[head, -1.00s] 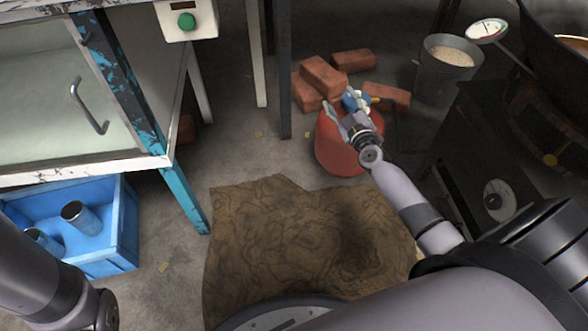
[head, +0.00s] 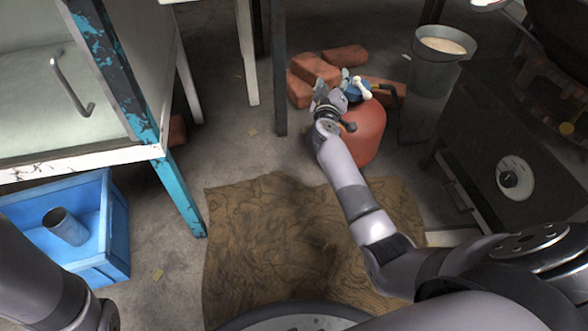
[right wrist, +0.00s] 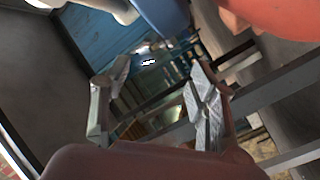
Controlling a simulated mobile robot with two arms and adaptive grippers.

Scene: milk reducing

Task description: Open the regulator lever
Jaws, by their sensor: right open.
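The red gas cylinder (head: 368,133) stands on the floor at the upper middle of the head view. On its top is the blue regulator (head: 353,93) with a pale lever-like part (head: 361,85). My right gripper (head: 320,88) is just left of the regulator, with its jaws open and nothing held. In the right wrist view the open fingers (right wrist: 155,95) have a gap between them. The blue regulator (right wrist: 162,14) and a pale part (right wrist: 118,9) are at the top edge, beyond the fingers. Contact cannot be told. My left gripper is out of view.
Red bricks (head: 316,68) lie behind the cylinder. A metal bucket (head: 436,72) stands to the right, near a dark stove (head: 490,150). A blue crate (head: 115,235) is at left by the table's blue leg (head: 180,195). A brown mat (head: 255,230) covers the floor in front.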

